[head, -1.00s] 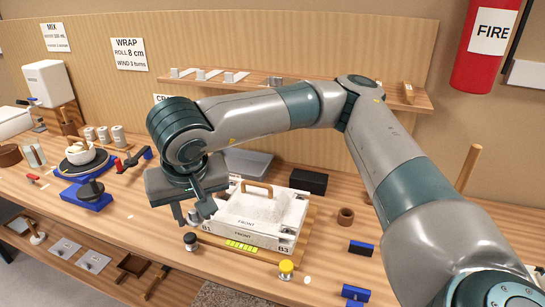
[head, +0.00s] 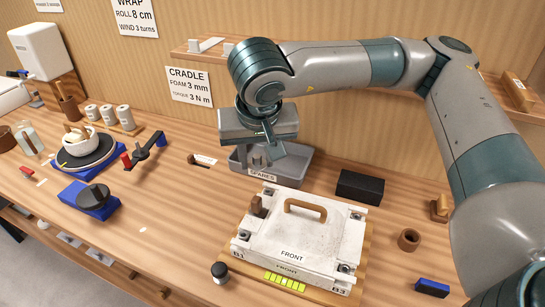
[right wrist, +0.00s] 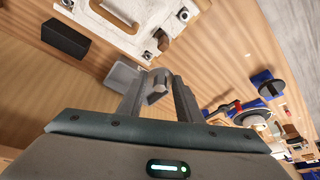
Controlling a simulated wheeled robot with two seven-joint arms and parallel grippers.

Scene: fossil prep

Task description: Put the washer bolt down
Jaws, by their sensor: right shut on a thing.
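My right gripper (head: 258,158) is shut on the washer bolt, over the left part of the grey tray marked SPARES (head: 300,168). In the right wrist view the bolt shows as a grey piece (right wrist: 157,84) between the two fingers (right wrist: 158,92). The tray also shows there, just beyond the fingers (right wrist: 122,76). I cannot tell whether the bolt touches the tray floor. My left gripper is not in view.
The white case (head: 275,238) with a brown handle stands in front of the tray. A black block (head: 360,187) is right of the tray. A black-topped knob (head: 219,272) stands at the case's front left. A blue-based stand (head: 90,200) is further left, with open table between.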

